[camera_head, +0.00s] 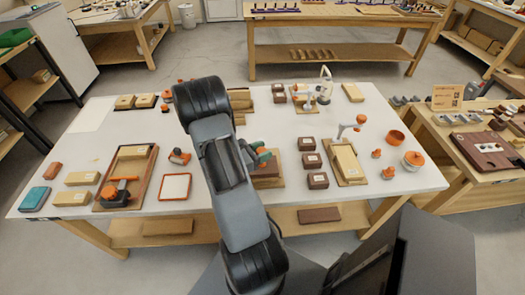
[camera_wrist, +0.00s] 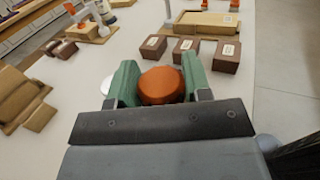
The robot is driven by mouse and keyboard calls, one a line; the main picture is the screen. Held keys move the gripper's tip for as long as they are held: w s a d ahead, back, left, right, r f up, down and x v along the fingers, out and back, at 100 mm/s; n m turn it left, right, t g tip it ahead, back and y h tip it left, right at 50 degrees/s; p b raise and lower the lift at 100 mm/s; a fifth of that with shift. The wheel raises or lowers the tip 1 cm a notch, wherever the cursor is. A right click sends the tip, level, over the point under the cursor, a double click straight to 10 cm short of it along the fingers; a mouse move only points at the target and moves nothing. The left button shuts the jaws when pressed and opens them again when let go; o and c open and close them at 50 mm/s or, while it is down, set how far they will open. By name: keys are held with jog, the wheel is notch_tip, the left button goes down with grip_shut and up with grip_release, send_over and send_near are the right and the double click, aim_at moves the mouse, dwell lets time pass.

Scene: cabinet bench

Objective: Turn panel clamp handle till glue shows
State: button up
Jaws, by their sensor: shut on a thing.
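My gripper (camera_wrist: 161,76) has its green jaws shut on a round orange clamp handle (camera_wrist: 162,88), one jaw on each side of it. In the head view my gripper (camera_head: 262,154) is partly hidden behind my arm, above a wooden panel (camera_head: 267,171) on the middle of the white table. The clamp's body and the panel's seams below the handle are mostly hidden by the gripper and the handle. I cannot make out any glue in either view.
Small brown blocks (camera_head: 312,160) stand right of the gripper. Further right are a clamped panel (camera_head: 347,162) and an orange-topped pot (camera_head: 413,164). On the left lie a tray with a panel (camera_head: 127,178) and an orange-rimmed white tile (camera_head: 175,186).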

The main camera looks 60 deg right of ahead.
jog(key=shift+m+g+y+b, duration=0.65)
jog(key=shift+m+g+y, duration=1.95)
jog(key=shift+g+y, duration=0.3)
jog(key=o, duration=0.9)
jog(key=shift+o, duration=0.2)
jog(key=b+v, duration=0.2)
jog(key=v, duration=1.2)
jog(key=shift+d+f+b, duration=0.15)
jog(key=shift+b, duration=0.2)
jog(key=shift+w, duration=0.1)
